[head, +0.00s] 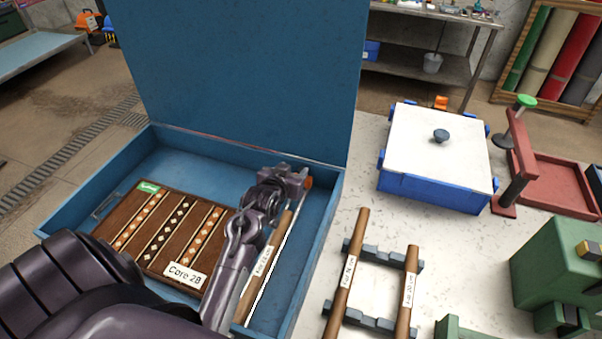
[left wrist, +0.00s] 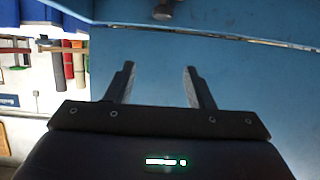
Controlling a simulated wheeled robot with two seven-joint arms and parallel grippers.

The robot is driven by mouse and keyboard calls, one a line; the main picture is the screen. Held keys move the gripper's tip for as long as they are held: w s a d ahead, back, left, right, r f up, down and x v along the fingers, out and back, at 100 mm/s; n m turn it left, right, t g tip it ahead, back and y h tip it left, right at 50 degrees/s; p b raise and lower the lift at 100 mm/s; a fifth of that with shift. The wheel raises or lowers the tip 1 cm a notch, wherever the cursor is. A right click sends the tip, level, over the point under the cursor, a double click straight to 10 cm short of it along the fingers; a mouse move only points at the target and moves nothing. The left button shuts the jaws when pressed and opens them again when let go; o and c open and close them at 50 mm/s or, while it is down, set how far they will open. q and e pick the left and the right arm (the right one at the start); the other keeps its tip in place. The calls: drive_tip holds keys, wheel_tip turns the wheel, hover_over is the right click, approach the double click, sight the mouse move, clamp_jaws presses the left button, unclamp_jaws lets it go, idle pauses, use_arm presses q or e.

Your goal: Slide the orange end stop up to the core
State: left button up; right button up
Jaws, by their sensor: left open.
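My left gripper (head: 292,176) reaches into the blue box (head: 325,215) near its right back corner. A small orange piece, seemingly the orange end stop (head: 308,183), shows just right of the gripper, partly hidden by it. A brown core (head: 262,262) with a white label lies along the box's right side, beside a pale strip. Its far end is close to the gripper, and I cannot tell the gap to the stop. In the left wrist view the gripper (left wrist: 160,84) is open with nothing between its fingers. A small brownish thing (left wrist: 163,10) shows at the top edge, unclear.
The blue lid (head: 245,75) stands open behind. Two brown tubes (head: 346,270) rest on grey cradles at right. A white-lidded blue bin (head: 435,160) and green machine (head: 560,275) stand further right.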

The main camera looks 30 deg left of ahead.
use_arm(q)
drive_tip(key=shift+w+a+f+b, duration=0.3)
drive_tip(key=shift+w+f+b, duration=0.05)
drive_tip(key=shift+w+f, duration=0.9)
drive_tip(key=shift+w+a+f+b, duration=0.25)
drive_tip(key=shift+w+f+b, duration=0.05)
drive_tip(key=shift+w+f, duration=0.9)
drive_tip(key=shift+w+a+f+b, duration=0.3)
drive_tip(key=shift+w+f+b, duration=0.05)
drive_tip(key=shift+w+f, duration=0.85)
use_arm(e)
drive_tip(key=shift+a+f, duration=0.1)
drive_tip(key=shift+f, duration=1.45)
use_arm(q)
clamp_jaws()
